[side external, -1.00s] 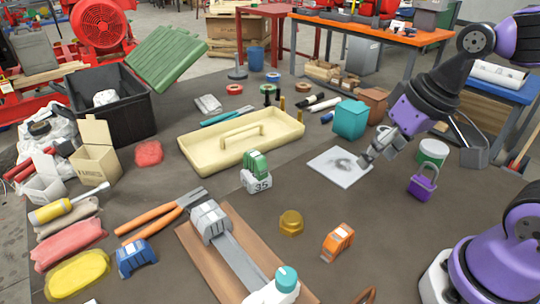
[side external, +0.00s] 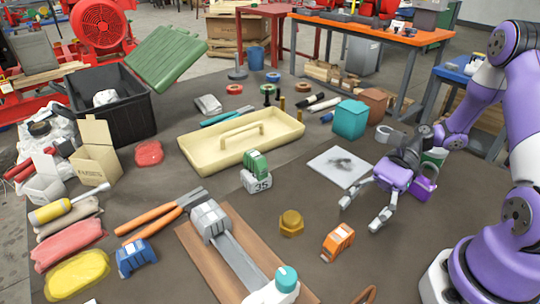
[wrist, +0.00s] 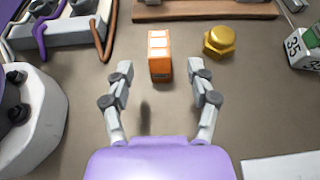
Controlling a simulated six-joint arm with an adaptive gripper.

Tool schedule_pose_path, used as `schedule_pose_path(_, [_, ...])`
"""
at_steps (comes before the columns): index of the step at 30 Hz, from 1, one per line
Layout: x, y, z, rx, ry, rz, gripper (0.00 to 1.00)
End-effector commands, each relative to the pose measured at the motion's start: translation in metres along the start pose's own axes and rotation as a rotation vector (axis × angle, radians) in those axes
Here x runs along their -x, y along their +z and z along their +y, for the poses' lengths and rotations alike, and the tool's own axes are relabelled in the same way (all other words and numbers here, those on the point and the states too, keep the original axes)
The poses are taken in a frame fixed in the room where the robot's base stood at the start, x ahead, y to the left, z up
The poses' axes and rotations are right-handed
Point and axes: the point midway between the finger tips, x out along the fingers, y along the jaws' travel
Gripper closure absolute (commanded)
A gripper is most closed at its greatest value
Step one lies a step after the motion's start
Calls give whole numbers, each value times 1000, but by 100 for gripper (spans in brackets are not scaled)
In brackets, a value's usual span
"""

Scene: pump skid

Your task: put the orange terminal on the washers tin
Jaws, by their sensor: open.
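The orange terminal (side external: 338,242) sits on the dark table top, right of the brass hex nut (side external: 291,223). In the wrist view the orange terminal (wrist: 160,58) lies ahead, between the fingertips in the picture. My gripper (side external: 361,213) is open and empty, its fingers pointing toward the terminal from a short way off, not touching it. It also shows in the wrist view (wrist: 160,72). A round white and green tin (side external: 437,156) stands behind my gripper, partly hidden by my arm; I cannot read a label that marks it as the washers tin.
A purple padlock (side external: 424,187) sits close behind my gripper. A grey-white plate (side external: 341,166) lies flat beyond it. Table around the orange terminal is mostly clear.

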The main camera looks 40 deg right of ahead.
Motion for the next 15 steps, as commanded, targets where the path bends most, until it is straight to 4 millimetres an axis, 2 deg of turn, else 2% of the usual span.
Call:
schedule_pose_path(3, [-17, 1, 0, 1, 3, -1, 34])
schedule_pose_path(8, [-31, 0, 1, 2, 4, 0, 34])
schedule_pose_path(15, [-68, 0, 2, 3, 6, 1, 34])
